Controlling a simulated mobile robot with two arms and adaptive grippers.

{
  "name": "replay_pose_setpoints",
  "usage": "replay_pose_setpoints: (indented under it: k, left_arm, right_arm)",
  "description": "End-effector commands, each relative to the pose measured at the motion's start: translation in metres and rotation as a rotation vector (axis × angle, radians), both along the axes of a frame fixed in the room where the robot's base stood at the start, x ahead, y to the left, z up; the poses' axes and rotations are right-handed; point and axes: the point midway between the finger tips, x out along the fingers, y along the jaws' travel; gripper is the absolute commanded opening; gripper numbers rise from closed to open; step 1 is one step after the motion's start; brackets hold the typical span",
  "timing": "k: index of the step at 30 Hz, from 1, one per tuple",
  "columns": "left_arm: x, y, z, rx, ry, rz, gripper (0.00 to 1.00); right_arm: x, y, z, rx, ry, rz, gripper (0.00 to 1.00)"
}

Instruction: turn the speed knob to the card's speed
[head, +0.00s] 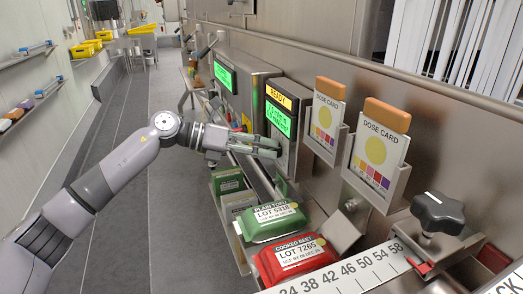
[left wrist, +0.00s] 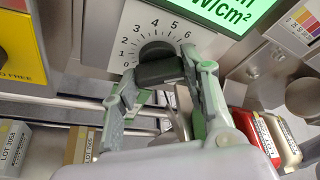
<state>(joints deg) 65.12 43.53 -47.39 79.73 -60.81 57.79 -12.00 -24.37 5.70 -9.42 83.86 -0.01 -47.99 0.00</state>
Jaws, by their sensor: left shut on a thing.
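My left gripper (head: 272,147) reaches from the left to the front of a steel control box with a green-lit display (head: 278,118). In the left wrist view my left gripper (left wrist: 168,80) is shut on a black knob (left wrist: 158,50), one finger on each side of its grip bar. The white dial (left wrist: 120,38) around it shows the numbers 0 to 6; I cannot tell which one the knob points at. The fingers hide the knob in the head view. Two dose cards (head: 323,113) (head: 377,152) stand in steel holders to the right. My right gripper is not in view.
A green pack (head: 270,222) and a red pack (head: 296,260) lie below the box. A black star knob (head: 437,212) sits above a numbered scale (head: 350,272) at the lower right. Another display box (head: 224,76) stands farther back. Open floor lies on the left.

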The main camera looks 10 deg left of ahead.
Motion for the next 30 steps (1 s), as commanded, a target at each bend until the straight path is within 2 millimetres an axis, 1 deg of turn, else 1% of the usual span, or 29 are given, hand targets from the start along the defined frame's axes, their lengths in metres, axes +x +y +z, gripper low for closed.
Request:
replay_pose_setpoints:
  k: [1, 16, 17, 25, 30]
  left_arm:
    - [-0.0007, -0.0003, -0.0029, 0.009, -0.003, -0.002, 0.14]
    - [-0.0011, -0.0007, -0.0034, 0.018, -0.015, -0.003, 0.14]
    - [-0.0011, -0.0007, -0.0034, 0.017, -0.015, -0.004, 0.43]
    - [-0.0006, -0.0004, -0.0016, 0.016, -0.017, -0.002, 0.61]
    - [-0.0004, -0.0004, -0.0009, 0.014, -0.018, -0.001, 0.62]
  right_arm:
    - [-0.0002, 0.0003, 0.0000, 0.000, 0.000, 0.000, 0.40]
    - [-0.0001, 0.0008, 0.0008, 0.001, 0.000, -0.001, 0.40]
    - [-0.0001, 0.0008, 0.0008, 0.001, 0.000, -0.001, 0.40]
    - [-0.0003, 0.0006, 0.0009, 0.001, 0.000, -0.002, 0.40]
    - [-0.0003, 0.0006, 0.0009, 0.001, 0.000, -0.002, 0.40]
